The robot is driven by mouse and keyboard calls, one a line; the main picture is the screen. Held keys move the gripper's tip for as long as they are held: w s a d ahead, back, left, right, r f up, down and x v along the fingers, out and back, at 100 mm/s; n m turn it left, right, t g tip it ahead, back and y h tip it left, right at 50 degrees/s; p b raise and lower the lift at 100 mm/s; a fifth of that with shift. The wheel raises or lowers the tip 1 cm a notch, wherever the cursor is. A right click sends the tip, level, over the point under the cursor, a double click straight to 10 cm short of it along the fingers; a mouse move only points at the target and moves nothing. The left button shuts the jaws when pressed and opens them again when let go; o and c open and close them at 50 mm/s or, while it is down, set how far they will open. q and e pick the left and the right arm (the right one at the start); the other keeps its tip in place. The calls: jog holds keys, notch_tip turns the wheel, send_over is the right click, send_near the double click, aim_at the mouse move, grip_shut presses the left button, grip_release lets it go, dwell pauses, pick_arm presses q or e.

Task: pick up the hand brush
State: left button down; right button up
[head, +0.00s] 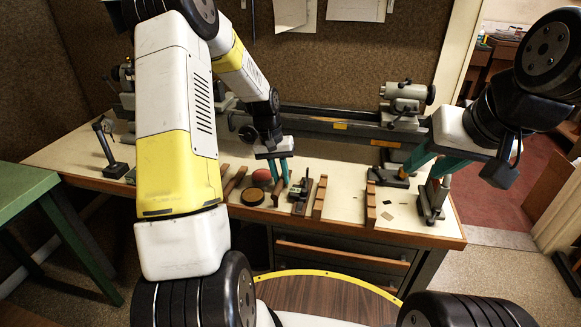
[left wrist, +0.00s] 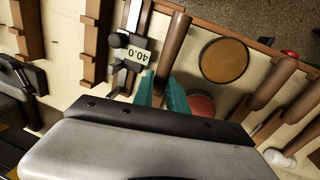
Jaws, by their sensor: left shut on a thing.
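My left gripper (head: 279,180) is low over the bench, its teal fingers close together on a slim brown wooden handle (head: 277,193). I take this handle to be the hand brush; its bristles are hidden. In the left wrist view the handle (left wrist: 174,42) runs up from between the fingertips (left wrist: 162,78). I cannot tell whether it still touches the bench. My right gripper (head: 420,176) is at the right end of the bench with its teal fingers apart and nothing visible between them.
A lathe (head: 350,128) runs along the back.

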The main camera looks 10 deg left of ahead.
pick_arm(q)
jog(key=shift+r, duration=0.5)
notch_tip(320, 180, up, 2)
jog(key=shift+s+r, duration=0.1)
jog(key=shift+s, duration=0.05)
jog(key=s+d+r, duration=0.1)
jog(key=s+d, duration=0.1)
jog(key=s, duration=1.3)
jog(key=shift+s+d, duration=0.25)
jog(key=shift+d, duration=0.05)
jog(key=shift+r, duration=0.1)
